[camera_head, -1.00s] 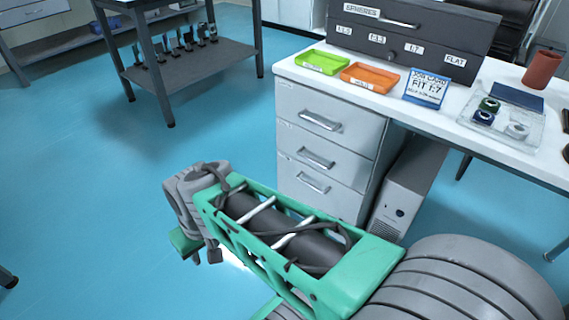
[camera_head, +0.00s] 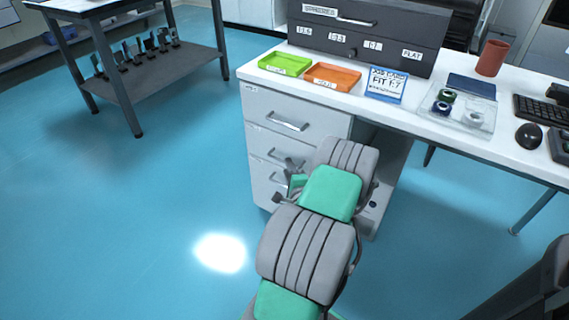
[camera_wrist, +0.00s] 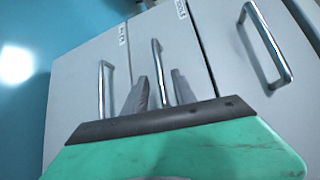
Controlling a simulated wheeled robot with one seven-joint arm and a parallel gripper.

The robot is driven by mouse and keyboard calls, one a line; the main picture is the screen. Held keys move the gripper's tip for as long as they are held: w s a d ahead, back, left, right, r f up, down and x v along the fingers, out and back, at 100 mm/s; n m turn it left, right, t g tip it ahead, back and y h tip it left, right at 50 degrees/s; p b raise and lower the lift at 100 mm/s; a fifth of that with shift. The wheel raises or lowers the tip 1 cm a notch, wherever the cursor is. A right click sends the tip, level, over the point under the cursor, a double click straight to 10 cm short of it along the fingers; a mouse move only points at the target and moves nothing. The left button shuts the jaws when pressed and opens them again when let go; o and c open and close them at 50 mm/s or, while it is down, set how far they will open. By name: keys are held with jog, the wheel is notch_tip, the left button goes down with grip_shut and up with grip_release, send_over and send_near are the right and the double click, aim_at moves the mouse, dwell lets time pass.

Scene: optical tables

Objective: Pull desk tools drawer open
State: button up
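A white drawer unit (camera_head: 262,150) under the desk has three closed drawers with metal bar handles. The top handle (camera_head: 287,121) is clear; the middle handle (camera_head: 285,158) is close to my gripper (camera_head: 292,183), which my arm partly hides. In the wrist view the drawer fronts appear turned sideways. My gripper (camera_wrist: 161,93) is open there, its two grey fingers apart on either side of the middle handle (camera_wrist: 157,65). I cannot tell whether they touch it. Another handle (camera_wrist: 102,85) is to the left and a larger one (camera_wrist: 265,45) to the right.
On the desktop (camera_head: 420,125) are a green tray (camera_head: 285,64), an orange tray (camera_head: 333,77), a sign (camera_head: 386,85) and a dark drawer cabinet (camera_head: 370,40). The floor to the left is clear.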

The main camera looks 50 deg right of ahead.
jog(key=x, duration=0.4)
jog(key=shift+w+d, duration=0.15)
jog(key=shift+w, duration=0.05)
jog(key=shift+c, duration=0.4)
grip_shut()
dwell(0.7)
